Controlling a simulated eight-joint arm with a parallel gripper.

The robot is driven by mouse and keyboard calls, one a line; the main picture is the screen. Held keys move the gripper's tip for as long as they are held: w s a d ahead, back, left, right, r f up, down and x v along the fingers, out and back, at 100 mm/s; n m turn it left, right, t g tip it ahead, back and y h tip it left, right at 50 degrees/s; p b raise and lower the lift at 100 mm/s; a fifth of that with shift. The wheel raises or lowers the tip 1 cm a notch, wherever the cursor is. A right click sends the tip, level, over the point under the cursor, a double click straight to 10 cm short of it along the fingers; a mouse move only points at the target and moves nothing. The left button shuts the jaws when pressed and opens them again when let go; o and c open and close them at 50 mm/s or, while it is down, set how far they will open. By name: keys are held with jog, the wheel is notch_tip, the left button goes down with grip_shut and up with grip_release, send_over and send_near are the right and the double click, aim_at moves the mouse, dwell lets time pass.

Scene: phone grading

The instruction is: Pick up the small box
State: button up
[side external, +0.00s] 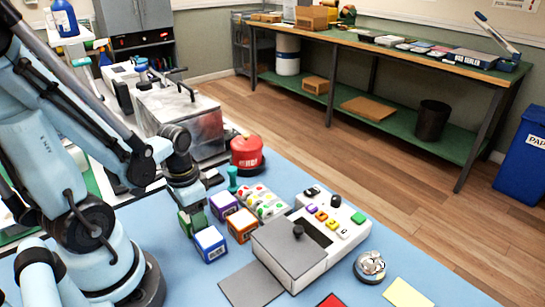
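Several small boxes stand close together on the blue work surface (400,235) at lower centre-left. One is white-topped with blue sides (210,243), one is purple (223,205), one is orange-brown (241,224). A green one (187,225) is partly hidden at the left. The frame does not show which is the task's small box. My gripper (190,205) points down at the left of this group, right above or against the green box. Its fingers are small and dark here, so I cannot tell whether they are open or touching anything.
A grey-and-white device with coloured buttons (338,222) stands right of the boxes. Behind are a tray of coloured round stickers (262,201), a teal stamp (232,178) and a red container (246,153). A silver bell (370,267) and yellow notes (406,293) lie front right.

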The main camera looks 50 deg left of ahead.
jog(key=c, duration=0.6)
jog(key=shift+r, duration=0.2)
jog(key=shift+r, duration=0.65)
notch_tip(320, 180, up, 2)
jog(key=shift+r, duration=0.25)
jog(key=s+d+r, duration=0.2)
jog(key=d+r, duration=0.4)
jog(key=d, duration=0.5)
jog(key=w+a, duration=0.3)
jog(key=a, duration=0.5)
jog(key=w+a, duration=0.3)
jog(key=a, duration=0.4)
jog(key=shift+s+a+f, duration=0.1)
jog(key=shift+s+f, duration=0.05)
jog(key=shift+f, duration=0.85)
jog(key=shift+s+a+f, duration=0.1)
jog(key=shift+s+f, duration=0.05)
jog(key=shift+f, duration=0.85)
